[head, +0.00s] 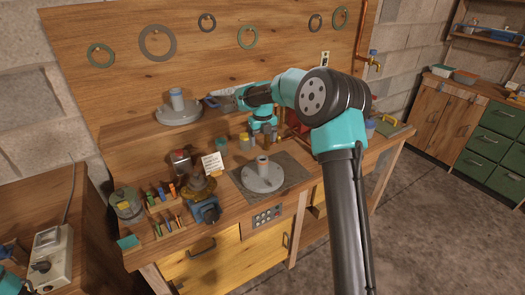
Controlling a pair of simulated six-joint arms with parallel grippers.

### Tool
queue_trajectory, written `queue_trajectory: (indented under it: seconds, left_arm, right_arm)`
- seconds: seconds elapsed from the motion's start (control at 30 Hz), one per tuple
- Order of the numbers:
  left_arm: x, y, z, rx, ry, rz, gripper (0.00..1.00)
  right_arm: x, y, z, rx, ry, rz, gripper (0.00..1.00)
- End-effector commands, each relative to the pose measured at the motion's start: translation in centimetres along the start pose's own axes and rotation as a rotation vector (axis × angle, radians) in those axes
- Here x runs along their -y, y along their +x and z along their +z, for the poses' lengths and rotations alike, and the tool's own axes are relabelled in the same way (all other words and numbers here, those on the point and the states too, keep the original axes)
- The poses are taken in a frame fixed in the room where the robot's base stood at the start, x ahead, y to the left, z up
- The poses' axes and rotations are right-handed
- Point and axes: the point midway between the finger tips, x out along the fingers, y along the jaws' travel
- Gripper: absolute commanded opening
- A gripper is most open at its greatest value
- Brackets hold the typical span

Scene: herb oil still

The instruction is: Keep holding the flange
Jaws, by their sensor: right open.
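One grey flange (180,115), a round disc with an upright neck, appears to rest on the wooden shelf at the back left of the bench. A second grey flange (263,180) with a short neck sits on a dark mat on the bench top. My right gripper (211,101) is open, just right of the shelf flange, at about the height of its neck. It looks empty, with a small gap to the neck. My right arm crosses the middle of the view and hides part of the bench behind it. My left gripper is not in view.
Small jars (246,141) stand behind the mat (296,173). Several rings, one large and grey (157,42), hang on the back board.

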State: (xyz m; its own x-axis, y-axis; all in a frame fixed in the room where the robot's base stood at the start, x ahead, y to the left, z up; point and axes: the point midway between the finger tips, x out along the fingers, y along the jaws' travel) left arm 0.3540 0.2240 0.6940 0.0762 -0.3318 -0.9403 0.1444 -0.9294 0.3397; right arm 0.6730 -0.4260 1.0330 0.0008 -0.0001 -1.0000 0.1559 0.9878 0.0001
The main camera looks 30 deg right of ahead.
Motion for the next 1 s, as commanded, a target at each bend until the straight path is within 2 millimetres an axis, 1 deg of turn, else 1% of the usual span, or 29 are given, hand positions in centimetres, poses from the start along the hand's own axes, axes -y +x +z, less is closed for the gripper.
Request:
queue_trajectory:
  seconds: [0.03, 0.1, 0.2, 0.3, 0.43, 0.87, 1.0]
  left_arm:
    - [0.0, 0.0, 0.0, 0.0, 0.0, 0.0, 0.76]
    - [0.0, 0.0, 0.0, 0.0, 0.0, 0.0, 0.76]
    - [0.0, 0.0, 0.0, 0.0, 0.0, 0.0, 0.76]
    - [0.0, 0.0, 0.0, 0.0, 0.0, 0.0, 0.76]
    - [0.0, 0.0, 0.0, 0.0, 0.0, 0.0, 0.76]
    - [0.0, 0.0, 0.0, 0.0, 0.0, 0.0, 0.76]
    - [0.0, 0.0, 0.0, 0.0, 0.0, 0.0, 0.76]
  right_arm:
    - [0.0, -1.0, 0.1, 0.003, 0.0, 0.0, 0.76]
    - [0.0, -2.2, 0.0, 0.003, -0.001, 0.0, 0.76]
    - [0.0, -3.5, 0.1, 0.003, -0.001, 0.0, 0.76]
    - [0.0, -4.3, 0.0, 0.001, -0.001, 0.0, 0.76]
    - [0.0, -4.6, 0.0, 0.0, -0.001, 0.0, 0.76]
    - [0.0, -4.6, 0.0, 0.0, 0.001, 0.0, 0.76]
    - [0.8, -4.2, -0.1, 0.001, 0.057, 0.003, 0.76]
